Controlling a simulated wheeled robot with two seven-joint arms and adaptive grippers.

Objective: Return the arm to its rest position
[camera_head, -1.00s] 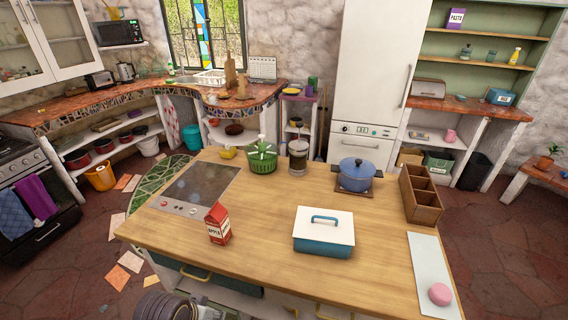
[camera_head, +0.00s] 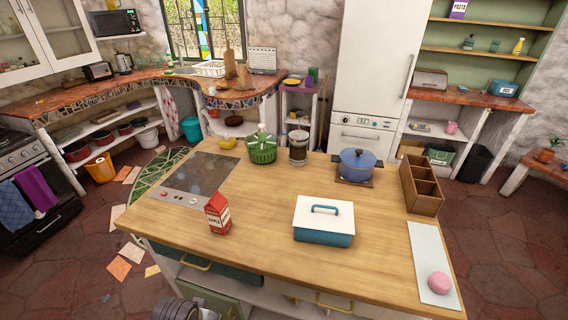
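Neither of my grippers can be made out in the head view. A dark ribbed part (camera_head: 175,310) at the bottom edge, left of centre, looks like a piece of my own arm. No fingertips show there, and I cannot tell which arm it belongs to. Nothing of mine is over the wooden island top (camera_head: 270,205).
On the island stand a red carton (camera_head: 218,214), a teal box with white lid (camera_head: 324,222), a blue pot (camera_head: 357,166), a green basket (camera_head: 262,150), a glass jar (camera_head: 298,147), a wooden divided box (camera_head: 421,187) and a white board (camera_head: 431,262) with a pink ball (camera_head: 439,282).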

